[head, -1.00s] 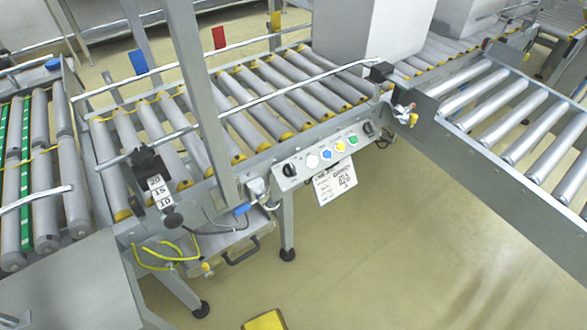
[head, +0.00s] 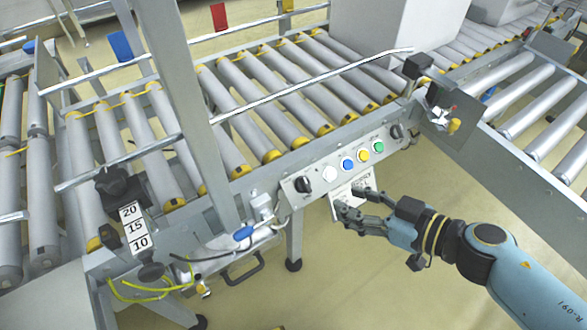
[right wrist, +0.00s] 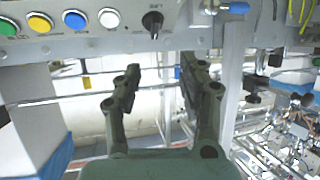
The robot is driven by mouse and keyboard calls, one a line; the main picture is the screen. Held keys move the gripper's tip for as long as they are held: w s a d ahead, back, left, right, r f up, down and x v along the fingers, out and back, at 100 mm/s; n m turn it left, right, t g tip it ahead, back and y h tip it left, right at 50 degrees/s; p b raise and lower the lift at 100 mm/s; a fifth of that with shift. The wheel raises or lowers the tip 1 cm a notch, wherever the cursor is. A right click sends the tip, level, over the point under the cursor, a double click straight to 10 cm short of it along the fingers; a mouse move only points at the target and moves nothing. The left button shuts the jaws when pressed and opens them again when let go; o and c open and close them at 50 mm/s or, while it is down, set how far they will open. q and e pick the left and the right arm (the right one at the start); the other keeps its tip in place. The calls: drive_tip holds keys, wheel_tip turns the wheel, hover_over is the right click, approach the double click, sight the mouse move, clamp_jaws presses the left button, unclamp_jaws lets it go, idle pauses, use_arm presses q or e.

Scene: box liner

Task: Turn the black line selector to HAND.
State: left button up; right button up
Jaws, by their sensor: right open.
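The grey control panel (head: 315,172) on the conveyor's side rail carries a black selector (head: 303,184) at its left end and another black knob (head: 397,131) at its right end. The left selector also shows in the right wrist view (right wrist: 152,22), upside down, with small lettering beside it that is hard to read. My right gripper (head: 350,198) is open and empty, below the panel and in front of its white label. In the wrist view the selector appears beyond and between the open fingertips (right wrist: 159,70), apart from them. My left gripper is not in view.
White (head: 330,173), blue (head: 347,163), yellow (head: 363,155) and green (head: 379,146) buttons sit between the two knobs. A white card (head: 346,190) hangs below the panel. A grey post (head: 185,90) and a blue-handled fitting (head: 243,234) stand left. Floor below is clear.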

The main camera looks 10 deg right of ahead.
sight(307, 182)
drive_tip(key=b+x, duration=0.1)
drive_tip(key=x, duration=0.2)
drive_tip(key=b+x, duration=0.1)
drive_tip(key=x, duration=0.3)
drive_tip(key=d+b+x, duration=0.1)
drive_tip(key=x, duration=0.3)
drive_tip(key=shift+w+a+f+b, duration=0.15)
drive_tip(key=shift+w+f+b, duration=0.15)
drive_tip(key=shift+f+b, duration=0.1)
drive_tip(key=shift+w+a, duration=0.15)
drive_tip(key=shift+w, duration=0.05)
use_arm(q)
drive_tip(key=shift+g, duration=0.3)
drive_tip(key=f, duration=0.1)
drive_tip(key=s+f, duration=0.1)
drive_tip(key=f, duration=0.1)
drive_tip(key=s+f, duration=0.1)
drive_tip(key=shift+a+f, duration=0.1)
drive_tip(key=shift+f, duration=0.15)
use_arm(e)
drive_tip(key=shift+w+a, duration=0.1)
